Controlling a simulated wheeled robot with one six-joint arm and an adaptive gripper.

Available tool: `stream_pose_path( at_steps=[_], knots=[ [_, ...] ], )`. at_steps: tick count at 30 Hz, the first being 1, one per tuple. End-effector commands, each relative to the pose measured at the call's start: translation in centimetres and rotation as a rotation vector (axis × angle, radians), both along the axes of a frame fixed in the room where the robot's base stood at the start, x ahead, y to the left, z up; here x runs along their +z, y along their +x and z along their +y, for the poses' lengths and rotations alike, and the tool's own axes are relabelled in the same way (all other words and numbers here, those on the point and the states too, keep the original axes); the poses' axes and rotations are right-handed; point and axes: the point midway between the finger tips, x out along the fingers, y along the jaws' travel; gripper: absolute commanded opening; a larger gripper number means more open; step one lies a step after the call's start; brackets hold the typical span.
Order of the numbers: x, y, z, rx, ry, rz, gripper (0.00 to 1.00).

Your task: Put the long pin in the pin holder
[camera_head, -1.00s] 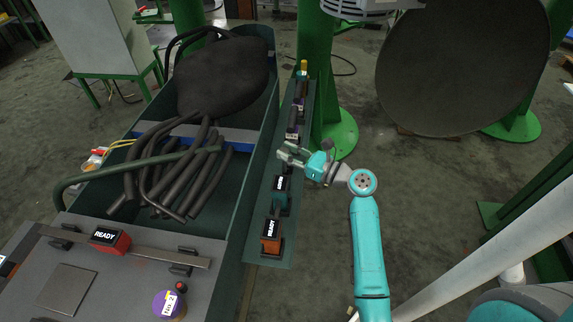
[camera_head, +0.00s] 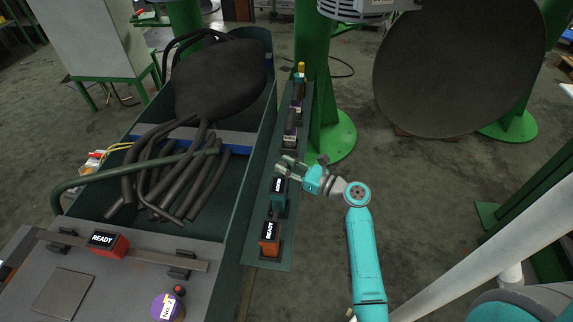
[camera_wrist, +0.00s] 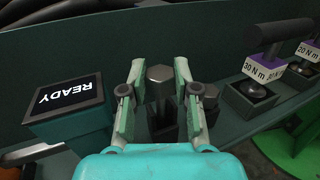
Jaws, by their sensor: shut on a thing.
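The long pin (camera_wrist: 160,73) shows its grey hexagonal head between the fingers in the wrist view. My gripper (camera_wrist: 160,95) is shut on it just below the head. A black block-like holder (camera_wrist: 164,133), which looks like the pin holder, is directly below the pin and partly hidden by the fingers. I cannot tell whether the pin's lower end is inside it. In the head view my gripper (camera_head: 287,167) is over the narrow green shelf, just beyond the teal READY tool. The pin is too small to make out there.
The teal READY tool (camera_wrist: 66,110) stands close left of my gripper in the wrist view. A black-handled torque tool (camera_wrist: 268,62) stands to the right. An orange READY tool (camera_head: 270,238) sits at the near end of the shelf (camera_head: 288,232). A green column (camera_head: 318,100) rises behind.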

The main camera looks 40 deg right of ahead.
Motion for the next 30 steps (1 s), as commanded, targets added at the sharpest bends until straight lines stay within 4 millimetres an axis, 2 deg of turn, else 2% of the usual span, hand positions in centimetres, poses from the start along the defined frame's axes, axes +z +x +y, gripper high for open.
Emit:
stream_pose_path(
  at_steps=[8, 9, 10, 20, 24, 30],
  knots=[
    [-0.5, 0.0, 0.0, 0.0, 0.0, -0.001, 0.0],
    [-0.5, 0.0, 0.0, 0.0, 0.0, 0.0, 0.38],
    [-0.5, 0.0, 0.0, 0.0, 0.0, 0.0, 0.41],
    [-0.3, 0.0, 0.0, 0.0, -0.001, 0.0, 0.41],
    [0.9, 0.0, 0.0, 0.0, -0.003, -0.002, 0.41],
    [0.5, -3.9, -1.2, -0.005, 0.001, 0.0, 0.41]
  ],
)
